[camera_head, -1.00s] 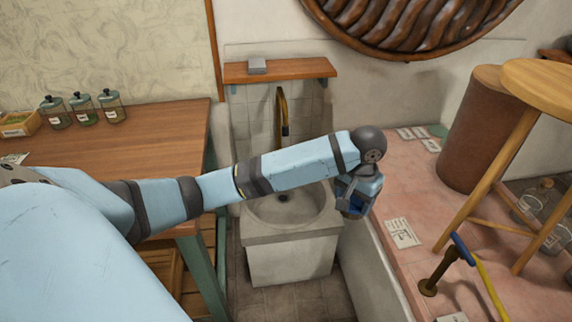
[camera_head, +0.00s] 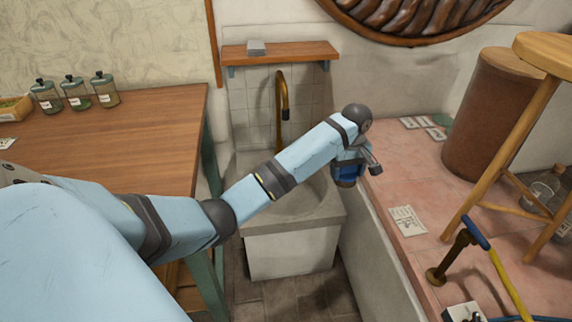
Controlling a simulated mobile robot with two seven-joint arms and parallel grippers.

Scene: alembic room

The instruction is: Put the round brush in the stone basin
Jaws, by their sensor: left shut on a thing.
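The stone basin (camera_head: 292,226) stands against the tiled wall below a curved brass tap. My left arm reaches across it from the left and covers part of its bowl. My left gripper (camera_head: 347,172) points down over the basin's right edge, near the pink ledge. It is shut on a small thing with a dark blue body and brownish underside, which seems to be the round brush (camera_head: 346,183). The gripper and wrist hide most of it. My right gripper is out of view.
The brass tap (camera_head: 281,100) rises behind the bowl, under a wooden shelf (camera_head: 281,51). A wooden table (camera_head: 140,130) with several jars stands left. The pink ledge (camera_head: 400,185) at right carries cards, a brown cylinder (camera_head: 487,120) and a wooden stool (camera_head: 510,140).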

